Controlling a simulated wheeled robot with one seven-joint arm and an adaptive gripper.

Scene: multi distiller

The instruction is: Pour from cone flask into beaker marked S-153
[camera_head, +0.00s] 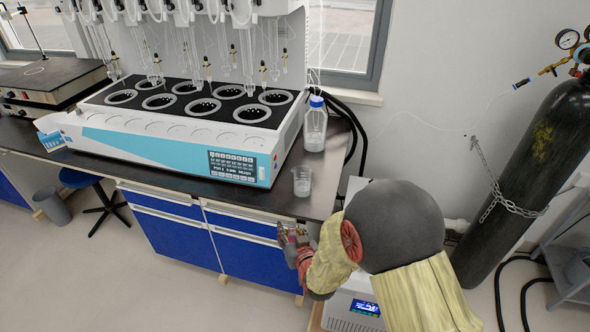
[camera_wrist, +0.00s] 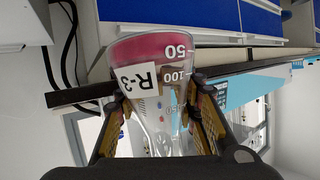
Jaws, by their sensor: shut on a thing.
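A cone flask (camera_wrist: 155,75) with a white R-3 label and dark pink liquid in its wide base shows in the wrist view. My gripper (camera_wrist: 160,100) is shut on it, one finger on each side. The wrist picture looks upside down, with the base at the top. In the head view my gripper (camera_head: 292,240) is in front of the bench drawers, below the worktop edge; my arm largely hides the flask there. A small clear beaker (camera_head: 302,181) stands upright on the bench near its right front corner, apart from my gripper. Its marking is not readable.
A large blue and white distiller (camera_head: 175,140) fills the bench left of the beaker. A blue-capped bottle (camera_head: 315,128) stands behind the beaker. The worktop edge (camera_head: 230,202) lies between gripper and beaker. A chained gas cylinder (camera_head: 530,165) stands at the right.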

